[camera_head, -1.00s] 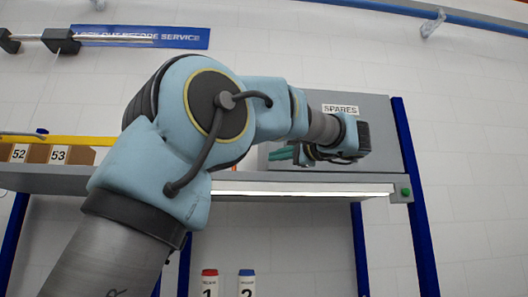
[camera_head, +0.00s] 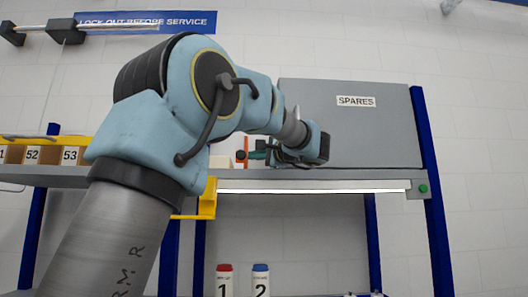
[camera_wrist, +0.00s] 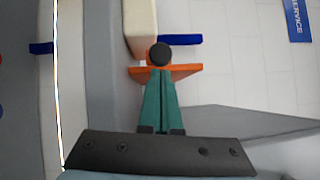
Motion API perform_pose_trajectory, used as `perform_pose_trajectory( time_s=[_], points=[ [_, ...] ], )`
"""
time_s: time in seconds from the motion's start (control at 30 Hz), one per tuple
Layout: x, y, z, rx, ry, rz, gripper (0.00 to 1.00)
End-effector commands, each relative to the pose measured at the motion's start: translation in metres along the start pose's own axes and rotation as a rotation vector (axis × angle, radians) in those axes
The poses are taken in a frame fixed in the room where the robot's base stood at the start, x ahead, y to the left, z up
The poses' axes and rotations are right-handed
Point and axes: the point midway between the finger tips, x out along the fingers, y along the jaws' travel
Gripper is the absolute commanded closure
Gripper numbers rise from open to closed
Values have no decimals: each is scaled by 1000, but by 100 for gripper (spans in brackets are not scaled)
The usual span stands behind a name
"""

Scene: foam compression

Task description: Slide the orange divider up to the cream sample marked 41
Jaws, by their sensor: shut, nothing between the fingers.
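The orange divider (camera_wrist: 186,70) is an upright plate under a dark round knob (camera_wrist: 160,54) in the wrist view. A sliver of it shows in the head view (camera_head: 245,146). A cream sample (camera_wrist: 141,28) lies just beyond the divider in the wrist view, and left of it in the head view (camera_head: 220,161). They are very close; I cannot tell whether they touch. No 41 is readable. My gripper's green fingers (camera_wrist: 160,75) are shut and empty, with their tips at the divider beside the knob. They also show in the head view (camera_head: 247,155).
A grey SPARES box (camera_head: 350,125) stands on the shelf (camera_head: 320,186) right of my gripper. Boxes marked 52 and 53 (camera_head: 70,155) stand at the left. A yellow bracket (camera_head: 207,200) hangs at the shelf's front.

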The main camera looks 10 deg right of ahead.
Motion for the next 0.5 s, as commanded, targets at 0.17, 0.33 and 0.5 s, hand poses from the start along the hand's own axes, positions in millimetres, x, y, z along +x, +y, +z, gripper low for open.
perform_pose_trajectory(
  time_s=[0.17,0.33,0.5],
  points=[
    [1,0,1,-1,0,0,100],
    [1,0,1,-1,0,0,100],
    [6,5,10,-4,-3,0,100]
  ],
)
